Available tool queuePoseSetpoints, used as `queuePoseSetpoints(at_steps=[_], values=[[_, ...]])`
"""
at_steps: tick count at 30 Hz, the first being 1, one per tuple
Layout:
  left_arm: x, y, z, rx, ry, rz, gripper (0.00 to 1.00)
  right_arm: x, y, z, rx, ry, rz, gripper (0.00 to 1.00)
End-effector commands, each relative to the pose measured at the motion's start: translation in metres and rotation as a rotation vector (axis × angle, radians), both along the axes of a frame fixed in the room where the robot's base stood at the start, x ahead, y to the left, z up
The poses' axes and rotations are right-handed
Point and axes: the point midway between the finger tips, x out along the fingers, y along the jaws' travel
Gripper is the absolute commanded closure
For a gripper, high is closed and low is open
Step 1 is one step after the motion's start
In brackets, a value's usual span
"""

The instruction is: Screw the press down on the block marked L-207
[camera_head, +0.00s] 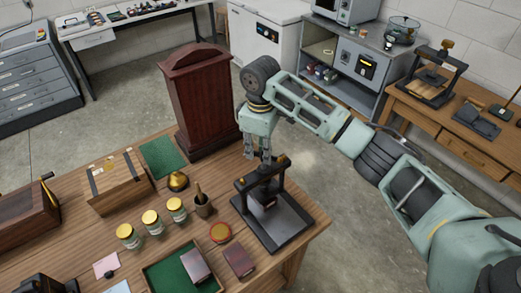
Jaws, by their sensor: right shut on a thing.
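A black screw press (283,226) with a flat base stands at the right front corner of the wooden table. A small block (263,202) sits inside its frame, under the screw; I cannot read any marking on it. My right gripper (264,158) points down at the top of the press and is shut on its handle (281,161), which has a yellowish end. The fingers partly hide the handle and screw top. I cannot tell whether the plate touches the block. My left gripper is not in view.
On the table (318,222) are a dark wooden clock-like case (205,100), a brass bell (177,181), a mortar (203,207), several yellow-lidded jars (152,222), a green-lined tray (160,281) and a dark red book (239,261). A second press (438,72) stands on the right-hand table.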

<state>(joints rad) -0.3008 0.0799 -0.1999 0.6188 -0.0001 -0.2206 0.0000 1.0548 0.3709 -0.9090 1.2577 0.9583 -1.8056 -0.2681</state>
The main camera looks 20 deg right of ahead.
Motion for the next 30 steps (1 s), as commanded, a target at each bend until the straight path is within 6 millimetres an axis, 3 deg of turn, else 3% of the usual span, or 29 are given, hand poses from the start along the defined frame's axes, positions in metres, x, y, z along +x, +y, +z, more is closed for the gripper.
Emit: queuePoseSetpoints(at_steps=[30], values=[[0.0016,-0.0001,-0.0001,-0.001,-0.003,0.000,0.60,0.0029,-0.0060,-0.0026,0.001,0.008,-0.961,1.00]])
